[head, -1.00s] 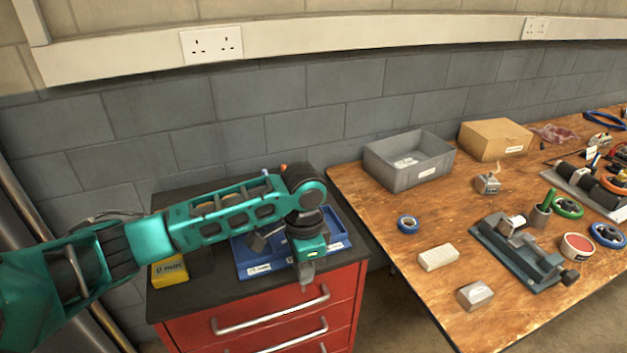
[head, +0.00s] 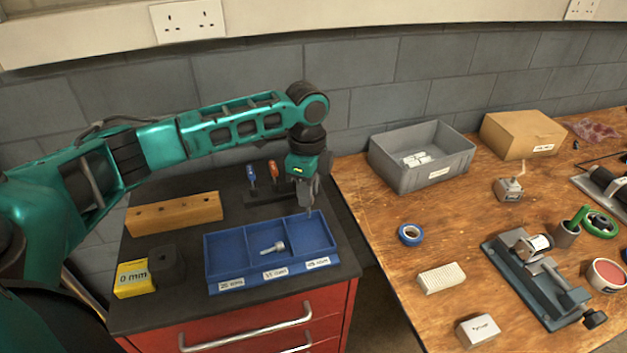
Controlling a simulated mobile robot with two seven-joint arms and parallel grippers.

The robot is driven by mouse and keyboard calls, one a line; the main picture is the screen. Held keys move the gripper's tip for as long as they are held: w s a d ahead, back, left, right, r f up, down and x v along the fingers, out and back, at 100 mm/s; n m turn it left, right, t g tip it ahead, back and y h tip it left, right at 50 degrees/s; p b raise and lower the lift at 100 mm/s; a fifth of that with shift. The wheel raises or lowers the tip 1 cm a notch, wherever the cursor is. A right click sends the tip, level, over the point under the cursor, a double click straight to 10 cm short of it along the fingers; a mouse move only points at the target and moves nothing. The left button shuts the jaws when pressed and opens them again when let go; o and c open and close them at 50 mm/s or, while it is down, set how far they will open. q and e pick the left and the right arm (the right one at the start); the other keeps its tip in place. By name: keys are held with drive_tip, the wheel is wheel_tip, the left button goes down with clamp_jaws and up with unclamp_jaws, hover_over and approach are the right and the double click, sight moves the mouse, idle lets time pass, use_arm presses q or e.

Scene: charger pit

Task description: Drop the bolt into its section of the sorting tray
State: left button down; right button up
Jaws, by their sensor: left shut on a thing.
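The blue sorting tray (head: 216,262) lies on the dark top of the red drawer cabinet. It has three sections in a row, each with a white label in front; the print is too small to read surely. A silver bolt-like piece (head: 273,248) lies in the middle section. The left and right sections look empty. My left gripper (head: 308,204) points down over the back of the right section. It is shut on a small grey piece, probably the bolt, mostly hidden by the fingers. My right gripper is out of view.
A wooden block with holes (head: 175,214), a yellow "0 mm" box (head: 134,279) and a dark block (head: 167,266) stand left of the tray. A rack with blue and orange tools stands behind it. The wooden bench (head: 380,222) with a grey bin (head: 421,155) is to the right.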

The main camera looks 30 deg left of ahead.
use_arm(q)
drive_tip(key=shift+s+f+b, duration=0.15)
drive_tip(key=shift+f+b, duration=0.4)
drive_tip(key=shift+f, duration=2)
drive_tip(key=c, duration=0.9)
unclamp_jaws()
wheel_tip(320, 180, up, 13)
drive_tip(key=shift+p, duration=0.5)
